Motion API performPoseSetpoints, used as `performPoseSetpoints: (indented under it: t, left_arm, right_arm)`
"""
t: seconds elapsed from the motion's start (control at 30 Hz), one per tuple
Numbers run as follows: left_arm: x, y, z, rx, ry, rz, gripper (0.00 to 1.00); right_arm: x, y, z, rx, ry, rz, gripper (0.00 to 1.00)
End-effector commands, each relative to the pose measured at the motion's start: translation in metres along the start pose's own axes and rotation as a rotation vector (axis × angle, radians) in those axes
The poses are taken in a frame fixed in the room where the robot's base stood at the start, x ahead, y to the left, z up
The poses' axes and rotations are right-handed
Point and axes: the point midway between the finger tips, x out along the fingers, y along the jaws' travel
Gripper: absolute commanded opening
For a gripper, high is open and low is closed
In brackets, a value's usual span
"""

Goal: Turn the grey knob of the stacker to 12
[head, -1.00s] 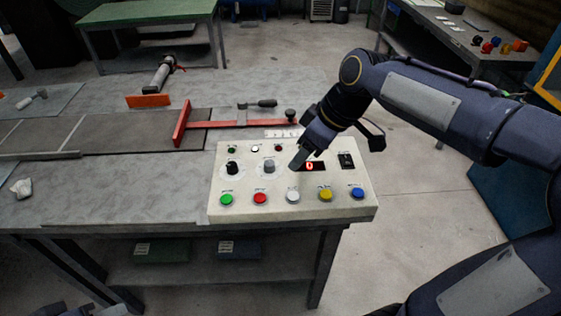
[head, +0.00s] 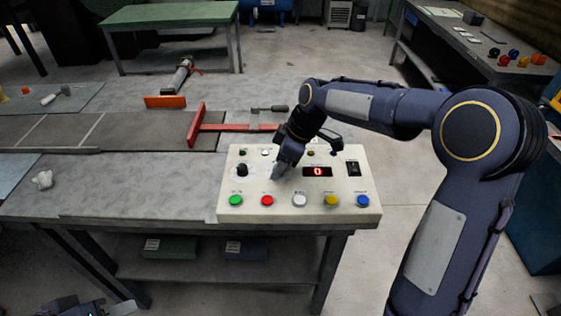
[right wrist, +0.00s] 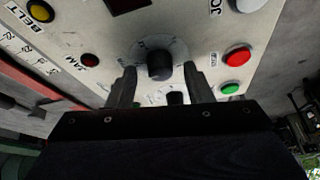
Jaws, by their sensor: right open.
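The control panel (head: 310,222) is a pale box on the table's right end. Its red display (head: 317,172) reads 0. The grey knob (right wrist: 159,62) stands on a round dial in the right wrist view; the dial's numbers are too blurred to read. My right gripper (head: 279,172) is over the panel and hides most of this knob in the head view. In the right wrist view its open fingers (right wrist: 160,76) are on either side of the knob, with gaps showing. The black knob (head: 242,170) is just left of it. Part of my left gripper (head: 92,309) shows at the bottom left edge.
Green (head: 236,200), red (head: 267,201), white (head: 299,201), yellow (head: 331,200) and blue (head: 363,201) buttons line the panel's front. A black switch (head: 354,169) is at its right. A red bar (head: 240,127) lies behind the panel.

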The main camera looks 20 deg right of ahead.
Motion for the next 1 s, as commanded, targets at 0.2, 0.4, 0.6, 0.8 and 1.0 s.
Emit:
performPoseSetpoints:
  t: [0.2,0.4,0.6,0.8,1.0]
  left_arm:
    - [-0.0001,0.0000,0.0000,0.000,0.000,0.000,0.36]
    - [-0.0001,0.0000,0.0000,0.000,0.000,0.000,0.36]
    - [-0.0001,0.0000,0.0000,0.000,0.000,0.000,0.36]
    - [0.0007,-0.0003,0.0004,0.000,0.000,0.000,0.36]
    - [0.0043,-0.0020,0.0022,0.000,0.000,0.000,0.36]
  right_arm:
    - [0.0023,-0.0002,0.0003,0.001,0.000,-0.001,0.47]
    - [0.0021,-0.0002,0.0003,0.001,0.000,0.000,0.28]
    - [0.0020,-0.0002,0.0003,0.001,0.000,0.000,0.02]
    - [0.0021,-0.0003,0.0004,0.012,0.000,0.004,0.02]
    - [0.0030,-0.0007,0.0009,0.074,0.003,0.030,0.02]
